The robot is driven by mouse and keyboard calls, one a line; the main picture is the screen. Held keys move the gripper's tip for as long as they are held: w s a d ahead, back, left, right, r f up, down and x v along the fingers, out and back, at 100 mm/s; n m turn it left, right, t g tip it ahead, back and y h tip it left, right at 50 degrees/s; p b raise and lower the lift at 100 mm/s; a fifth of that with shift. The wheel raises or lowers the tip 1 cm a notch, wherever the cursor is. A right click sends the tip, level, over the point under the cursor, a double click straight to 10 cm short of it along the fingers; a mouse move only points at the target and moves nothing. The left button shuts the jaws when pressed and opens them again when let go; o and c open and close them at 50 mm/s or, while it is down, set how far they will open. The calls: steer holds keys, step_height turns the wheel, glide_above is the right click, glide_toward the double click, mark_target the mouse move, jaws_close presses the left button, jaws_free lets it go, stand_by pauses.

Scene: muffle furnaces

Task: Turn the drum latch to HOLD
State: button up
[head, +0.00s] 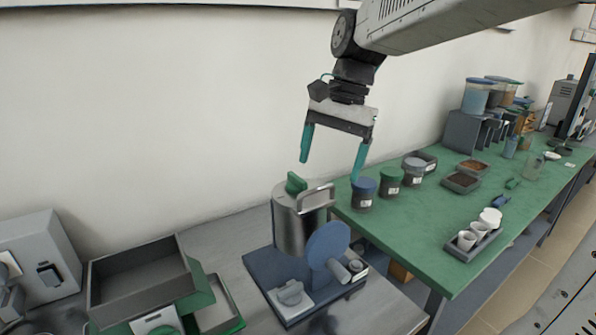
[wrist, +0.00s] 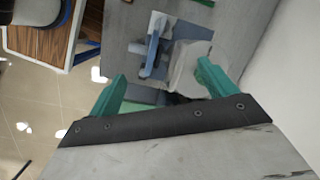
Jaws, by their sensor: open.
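A metal drum (head: 293,226) stands on a blue base plate (head: 262,268). It has a green piece (head: 296,183) and a pale loop handle (head: 318,196) at its top. A round blue disc (head: 328,243) stands at its front right, and a grey knob (head: 290,292) sits on the plate. I cannot tell which part is the latch, and no HOLD mark is readable. My gripper (head: 330,170) is open and empty above the drum, apart from it. In the wrist view, a blue part (wrist: 152,54) and a pale rounded shape (wrist: 187,70) show beyond my gripper (wrist: 162,70).
An open grey tray (head: 135,275) and a green-edged tray (head: 222,305) lie left of the base plate. A green bench (head: 420,220) on the right holds lidded jars (head: 364,192), dishes and a tray of white cups (head: 468,240). The wall (head: 150,100) is close behind.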

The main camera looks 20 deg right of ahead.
mark_target(297, 177)
steer(key=w+d+f+m+y, duration=0.15)
steer(key=w+m, duration=0.45)
steer(key=w, duration=0.6)
steer(key=shift+g+y, duration=0.25)
steer(key=shift+g, duration=0.05)
steer(key=x, duration=0.7)
steer(key=shift+w+a+f, duration=0.15)
steer(key=shift+f, duration=0.05)
steer(key=c, duration=1)
